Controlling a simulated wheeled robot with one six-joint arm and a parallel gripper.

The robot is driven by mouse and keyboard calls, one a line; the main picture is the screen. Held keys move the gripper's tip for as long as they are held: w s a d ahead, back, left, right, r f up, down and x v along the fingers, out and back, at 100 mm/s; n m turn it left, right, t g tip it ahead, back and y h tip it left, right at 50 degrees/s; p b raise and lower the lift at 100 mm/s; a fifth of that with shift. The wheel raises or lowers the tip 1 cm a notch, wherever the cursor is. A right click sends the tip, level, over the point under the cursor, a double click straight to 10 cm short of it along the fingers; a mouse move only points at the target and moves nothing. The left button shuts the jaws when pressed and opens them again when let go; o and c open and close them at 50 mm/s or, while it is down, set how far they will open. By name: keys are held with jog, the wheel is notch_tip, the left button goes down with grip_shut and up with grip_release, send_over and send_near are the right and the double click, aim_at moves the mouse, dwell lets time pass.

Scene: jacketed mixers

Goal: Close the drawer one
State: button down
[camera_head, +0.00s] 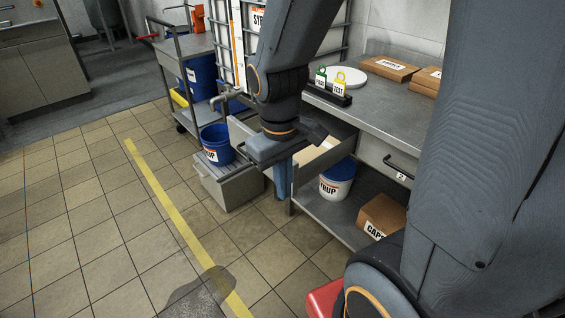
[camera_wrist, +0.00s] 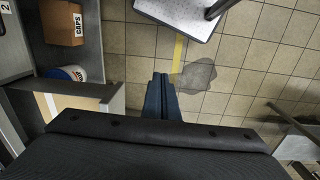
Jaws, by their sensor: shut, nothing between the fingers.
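Drawer one (camera_head: 325,137) is pulled out from under the steel counter, with something beige lying inside. My wrist hides part of its front in the head view, and its number is not visible. In the wrist view the drawer's front (camera_wrist: 116,99) is at the lower left. My gripper (camera_wrist: 161,77) is shut and empty, its blue fingers just outside that front with a small gap visible. In the head view my gripper (camera_head: 283,195) points down beside the drawer's outer end; contact cannot be told there.
Drawer two (camera_head: 372,160), labelled 2, is shut beside it. A white bucket (camera_head: 337,182) and a CAPS box (camera_head: 382,215) sit on the shelf below. A blue bucket (camera_head: 216,145) stands on a grey crate (camera_head: 228,186) at left. Tiled floor in front is open, with a dark puddle (camera_head: 203,288).

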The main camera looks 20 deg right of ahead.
jog(key=w+a+n+h, duration=0.2)
jog(key=w+n, duration=0.6)
jog(key=n, duration=0.3)
jog(key=n+t+h, duration=0.1)
jog(key=n+h, duration=0.1)
jog(key=n, duration=0.6)
send_near(270, 172)
jog(key=s+d+f, duration=0.2)
jog(key=s+f, duration=0.2)
jog(key=shift+d+p, duration=0.35)
jog(key=shift+d, duration=0.05)
